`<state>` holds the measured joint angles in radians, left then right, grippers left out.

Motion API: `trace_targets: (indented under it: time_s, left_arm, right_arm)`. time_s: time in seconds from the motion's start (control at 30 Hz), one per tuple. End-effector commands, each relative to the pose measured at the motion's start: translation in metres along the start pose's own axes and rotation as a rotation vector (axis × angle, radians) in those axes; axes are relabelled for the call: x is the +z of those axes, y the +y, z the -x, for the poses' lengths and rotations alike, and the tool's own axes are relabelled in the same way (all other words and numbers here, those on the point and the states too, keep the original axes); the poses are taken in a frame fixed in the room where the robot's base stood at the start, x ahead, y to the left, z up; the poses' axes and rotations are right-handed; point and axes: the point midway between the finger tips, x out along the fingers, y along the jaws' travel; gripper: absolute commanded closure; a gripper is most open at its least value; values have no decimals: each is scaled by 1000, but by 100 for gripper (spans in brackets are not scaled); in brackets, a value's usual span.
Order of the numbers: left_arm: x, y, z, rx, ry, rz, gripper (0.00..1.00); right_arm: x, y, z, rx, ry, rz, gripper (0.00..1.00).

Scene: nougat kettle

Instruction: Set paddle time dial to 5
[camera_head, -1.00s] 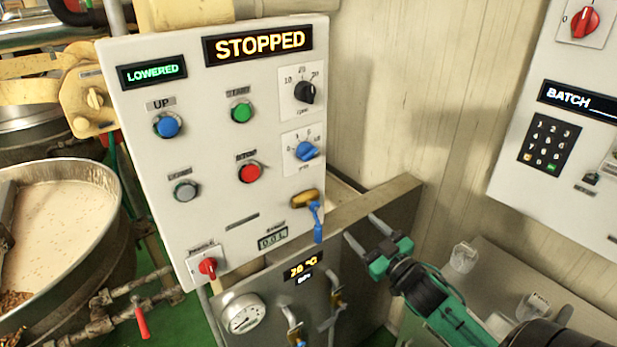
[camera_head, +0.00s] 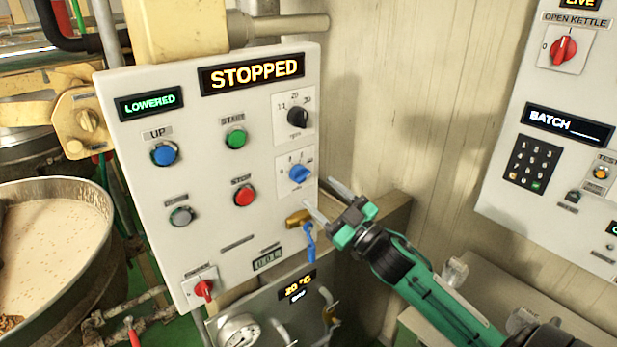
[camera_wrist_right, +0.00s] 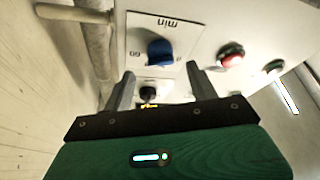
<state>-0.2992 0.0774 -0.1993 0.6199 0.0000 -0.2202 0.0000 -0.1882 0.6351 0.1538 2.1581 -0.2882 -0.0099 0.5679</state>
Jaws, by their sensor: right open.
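The blue dial (camera_head: 299,173) sits on a white scale plate at the right side of the white control panel (camera_head: 215,225), below a black dial (camera_head: 297,117). In the right wrist view the blue dial (camera_wrist_right: 160,52) shows above and between my fingertips, on a plate marked "min". The exact value it points to cannot be read. My right gripper (camera_head: 322,199) is open and empty, just below and to the right of the blue dial, apart from it. The gripper also shows in the wrist view (camera_wrist_right: 158,82). My left gripper is not in view.
A brass padlock-like piece (camera_head: 298,217) with a blue tag (camera_head: 310,243) hangs just below the dial, close to my fingers. The red button (camera_head: 244,196) and green button (camera_head: 236,138) are to the left. A second panel (camera_head: 560,150) stands at the right.

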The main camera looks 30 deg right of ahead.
Motion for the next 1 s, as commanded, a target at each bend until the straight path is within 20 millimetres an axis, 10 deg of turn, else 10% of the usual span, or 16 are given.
trace_targets:
  time_s: [0.33,0.8,1.0]
  left_arm:
    - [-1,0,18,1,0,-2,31]
    - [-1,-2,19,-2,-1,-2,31]
    - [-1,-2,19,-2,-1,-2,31]
  right_arm:
    - [-1,1,-44,1,0,0,41]
    - [0,0,-52,0,0,0,41]
    - [0,0,-52,0,0,0,81]
